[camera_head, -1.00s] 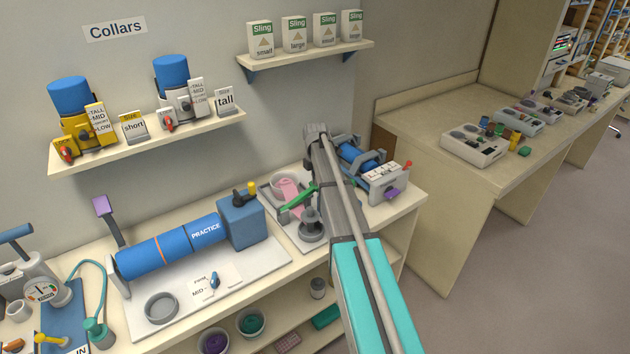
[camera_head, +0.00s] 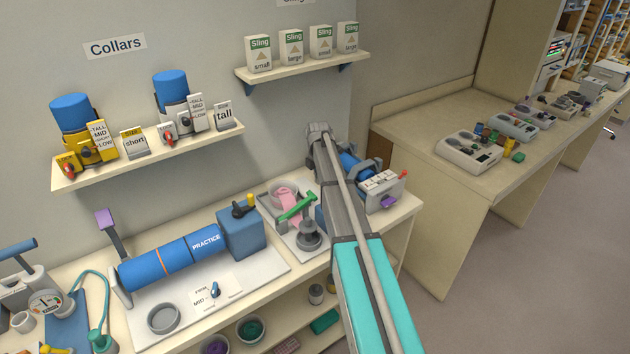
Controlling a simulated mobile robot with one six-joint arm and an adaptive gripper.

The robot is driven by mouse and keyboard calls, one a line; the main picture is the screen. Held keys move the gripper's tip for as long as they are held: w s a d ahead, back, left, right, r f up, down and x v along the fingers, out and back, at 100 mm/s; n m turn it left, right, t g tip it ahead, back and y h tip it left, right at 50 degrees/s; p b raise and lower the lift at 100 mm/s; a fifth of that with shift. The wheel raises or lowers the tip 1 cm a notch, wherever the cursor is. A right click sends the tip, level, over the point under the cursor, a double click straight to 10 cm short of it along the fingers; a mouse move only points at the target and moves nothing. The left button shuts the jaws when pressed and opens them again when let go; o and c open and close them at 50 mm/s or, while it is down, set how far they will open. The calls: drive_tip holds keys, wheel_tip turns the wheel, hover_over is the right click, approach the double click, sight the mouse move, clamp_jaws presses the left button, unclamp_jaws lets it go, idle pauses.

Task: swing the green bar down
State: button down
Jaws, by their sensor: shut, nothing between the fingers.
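The green bar (camera_head: 297,207) is at the middle of the bench, just left of my arm. It slants up to the right, above a white base plate (camera_head: 281,226) and in front of a pink strap (camera_head: 288,194). A dark grey round post (camera_head: 309,238) stands just below its right part. I cannot tell how the bar is hinged or whether its right end touches anything. My arm reaches up from the lower right and passes to the right of the bar. My gripper does not show; the arm's far end hides whatever is behind it.
A blue PRACTICE cylinder (camera_head: 170,259) with a blue block (camera_head: 241,232) lies left of the bar. A blue roller device (camera_head: 382,190) stands right of my arm. Shelves with collars (camera_head: 150,152) and sling boxes (camera_head: 305,67) hang above. The floor at right (camera_head: 510,275) is clear.

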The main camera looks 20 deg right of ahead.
drive_tip(key=shift+w+d+r+p, duration=0.1)
drive_tip(key=shift+d+r+p, duration=0.3)
drive_tip(key=shift+r+p, duration=0.35)
drive_tip(key=shift+w+d+r+p, duration=0.1)
drive_tip(key=shift+d+r+p, duration=0.25)
drive_tip(key=shift+r+p, duration=0.45)
drive_tip(key=shift+w+d+r+p, duration=0.1)
drive_tip(key=shift+d+r+p, duration=0.4)
drive_tip(key=shift+r, duration=0.4)
drive_tip(key=shift+a, duration=0.1)
drive_tip(key=s+a+f+m+b, duration=0.1)
drive_tip(key=s+a+m, duration=0.2)
drive_tip(key=s+a, duration=0.1)
drive_tip(key=s+a+f+m+b, duration=0.2)
drive_tip(key=s+a+m, duration=0.1)
drive_tip(key=s, duration=0.3)
drive_tip(key=s+a+f+m+b, duration=0.2)
drive_tip(key=s+a+m, duration=0.2)
drive_tip(key=s, duration=0.1)
drive_tip(key=shift+s+a, duration=0.2)
drive_tip(key=shift+a, duration=0.1)
drive_tip(key=s+a+f+m+b, duration=0.2)
drive_tip(key=s+a+m, duration=0.2)
drive_tip(key=s, duration=0.4)
drive_tip(key=s+a+f+m+b, duration=0.2)
drive_tip(key=s+a+m, duration=0.2)
drive_tip(key=s+m, duration=0.3)
drive_tip(key=shift+s+f, duration=0.3)
drive_tip(key=shift+s, duration=0.2)
